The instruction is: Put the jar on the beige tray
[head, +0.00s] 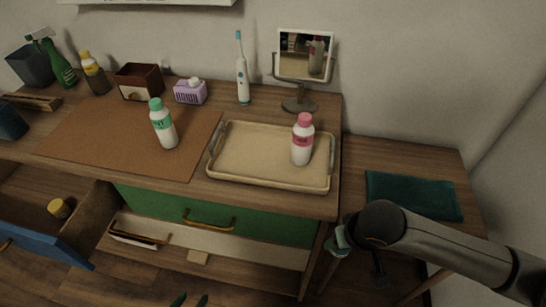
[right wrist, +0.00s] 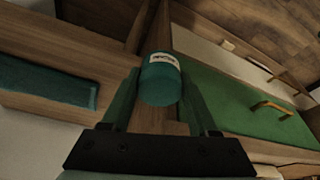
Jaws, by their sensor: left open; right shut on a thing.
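The beige tray (head: 240,176) lies on the wooden dresser top, with a white bottle with a pink cap (head: 302,140) standing on its right part. My right gripper (right wrist: 160,100) is shut on a teal jar (right wrist: 162,80) with a white label band. In the head view the jar (head: 338,241) is partly hidden by my right arm, low in front of the dresser's right end and apart from the tray. My left gripper (head: 188,300) shows only its fingertips at the bottom edge, open and empty.
A green-capped bottle (head: 163,124) stands on the brown mat (head: 90,135) left of the tray. A mirror (head: 300,75), toothbrush (head: 242,72) and tissue box (head: 190,91) stand behind. An open drawer (head: 45,240) holds a yellow-lidded jar (head: 59,208). A teal towel (head: 412,194) lies right. The tray's left half is clear.

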